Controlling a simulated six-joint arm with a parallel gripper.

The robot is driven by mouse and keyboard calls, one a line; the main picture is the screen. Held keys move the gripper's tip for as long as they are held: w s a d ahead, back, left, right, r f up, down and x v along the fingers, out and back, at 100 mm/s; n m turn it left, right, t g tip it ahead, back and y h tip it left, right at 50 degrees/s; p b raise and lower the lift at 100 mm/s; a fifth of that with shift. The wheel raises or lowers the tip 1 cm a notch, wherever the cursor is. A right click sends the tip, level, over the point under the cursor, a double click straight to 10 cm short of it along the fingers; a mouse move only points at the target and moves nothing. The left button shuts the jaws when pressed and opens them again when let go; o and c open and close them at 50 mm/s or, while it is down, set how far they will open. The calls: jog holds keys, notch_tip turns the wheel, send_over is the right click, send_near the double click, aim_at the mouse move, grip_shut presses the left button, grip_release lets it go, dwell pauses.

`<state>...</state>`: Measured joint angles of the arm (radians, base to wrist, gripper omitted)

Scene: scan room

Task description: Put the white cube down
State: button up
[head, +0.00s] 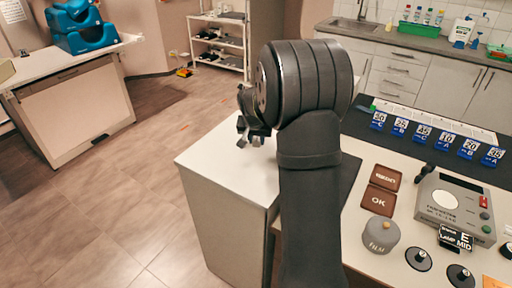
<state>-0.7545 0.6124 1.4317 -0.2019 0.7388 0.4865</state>
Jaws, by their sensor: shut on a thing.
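My gripper (254,141) is at the left of the arm's thick dark wrist, over the white top of a cabinet (215,160). Only small dark parts of its fingers show, pointing down. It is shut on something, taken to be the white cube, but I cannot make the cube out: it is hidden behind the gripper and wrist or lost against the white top. I cannot tell how high the fingers are above the surface.
The white top left of my gripper is clear. Open floor (110,210) lies beyond its left edge.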

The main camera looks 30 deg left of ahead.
aim_at(255, 145)
jog(key=shift+a+f, duration=0.15)
jog(key=shift+a, duration=0.1)
jog(key=shift+f, duration=1.95)
jog(key=shift+f, duration=0.15)
jog(key=o, duration=0.9)
jog(key=shift+o, duration=0.2)
jog(key=v, duration=1.2)
jog(key=shift+s+d, duration=0.1)
